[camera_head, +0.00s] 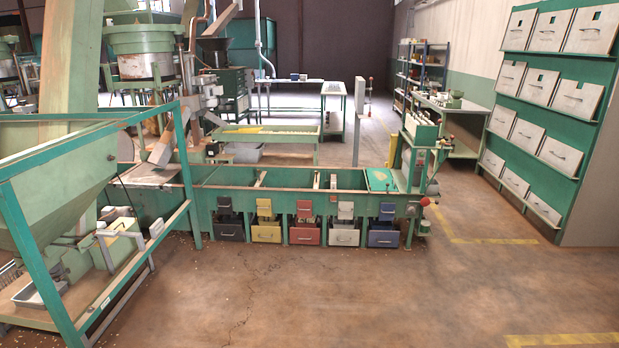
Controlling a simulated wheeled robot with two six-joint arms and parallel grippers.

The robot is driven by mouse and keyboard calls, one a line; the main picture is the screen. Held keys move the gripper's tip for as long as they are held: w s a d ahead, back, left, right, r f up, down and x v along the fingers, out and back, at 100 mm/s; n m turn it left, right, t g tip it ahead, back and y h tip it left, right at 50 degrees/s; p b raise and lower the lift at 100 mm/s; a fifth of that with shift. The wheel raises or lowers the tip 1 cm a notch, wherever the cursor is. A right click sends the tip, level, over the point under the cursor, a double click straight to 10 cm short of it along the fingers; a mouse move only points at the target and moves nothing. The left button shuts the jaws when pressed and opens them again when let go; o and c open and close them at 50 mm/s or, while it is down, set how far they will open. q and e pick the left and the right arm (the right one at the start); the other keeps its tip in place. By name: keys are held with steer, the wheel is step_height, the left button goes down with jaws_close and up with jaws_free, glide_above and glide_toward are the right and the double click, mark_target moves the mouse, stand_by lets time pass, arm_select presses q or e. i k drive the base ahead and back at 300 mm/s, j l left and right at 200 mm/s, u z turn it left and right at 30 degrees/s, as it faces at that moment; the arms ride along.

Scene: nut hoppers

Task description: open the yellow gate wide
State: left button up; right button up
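A long green hopper bench (305,203) stands across the middle of the view. The yellow box (266,237) is second from the left, between a black box (230,232) and a red box (305,237). Just above the yellow box is a small pale yellow plate (264,204) under the trough. It is too small to tell whether this plate is a gate, or whether it is open or shut. Neither of my grippers is in view.
A white box (345,238) and a blue box (383,239) continue the row. A green framed machine (60,200) stands at the left. A green rack (545,110) stands at the right. The brown floor (300,300) before the bench is clear apart from small crumbs.

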mark_target(264, 206)
steer(key=i, duration=2.35)
steer(key=i+u, duration=0.1)
steer(key=i, duration=1.05)
steer(key=i+l, duration=0.2)
steer(key=i, duration=1)
